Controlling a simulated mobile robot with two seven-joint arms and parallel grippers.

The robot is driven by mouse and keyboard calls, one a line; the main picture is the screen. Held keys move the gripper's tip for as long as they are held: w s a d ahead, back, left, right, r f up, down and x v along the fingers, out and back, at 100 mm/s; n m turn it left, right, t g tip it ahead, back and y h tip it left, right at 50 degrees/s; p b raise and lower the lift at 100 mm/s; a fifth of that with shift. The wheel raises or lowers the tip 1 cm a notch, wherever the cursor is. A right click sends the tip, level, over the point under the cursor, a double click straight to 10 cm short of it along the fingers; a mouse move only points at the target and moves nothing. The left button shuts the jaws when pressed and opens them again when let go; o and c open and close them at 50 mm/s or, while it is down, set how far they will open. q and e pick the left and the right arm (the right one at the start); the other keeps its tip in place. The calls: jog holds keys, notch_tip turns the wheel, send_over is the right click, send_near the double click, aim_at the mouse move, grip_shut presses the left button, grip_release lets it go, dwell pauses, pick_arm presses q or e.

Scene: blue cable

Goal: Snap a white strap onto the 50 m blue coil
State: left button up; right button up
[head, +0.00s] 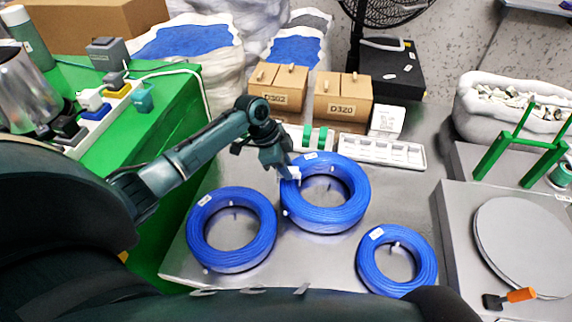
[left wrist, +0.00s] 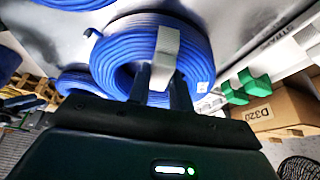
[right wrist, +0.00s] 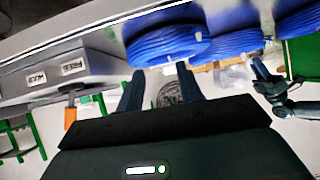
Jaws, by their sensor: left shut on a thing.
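Three blue coils lie on the metal table: a left one (head: 205,240), an upper middle one (head: 345,215) and a smaller right one (head: 375,272). Their label print is too small to read. My left gripper (head: 284,170) is at the upper left of the middle coil, shut on a white strap (left wrist: 165,55). In the left wrist view the strap lies across the coil's ring (left wrist: 115,60); whether it is fastened is unclear. My right gripper (right wrist: 160,88) is open, with nothing visibly held, facing a blue coil (right wrist: 165,45). It is out of the head view.
A white tray (head: 385,152) and cardboard boxes (head: 342,98) stand behind the coils. A grey platform with a round plate (head: 525,245) and an orange-handled tool (head: 518,295) is at right. A green bench (head: 165,110) with sockets is at left. Bare table shows between the coils.

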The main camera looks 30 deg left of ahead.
pick_arm(q)
jog(key=shift+f, duration=0.4)
jog(key=shift+f, duration=0.35)
jog(key=shift+f, duration=0.25)
dwell(0.9)
jog(key=o, duration=1.1)
jog(key=shift+o, duration=0.2)
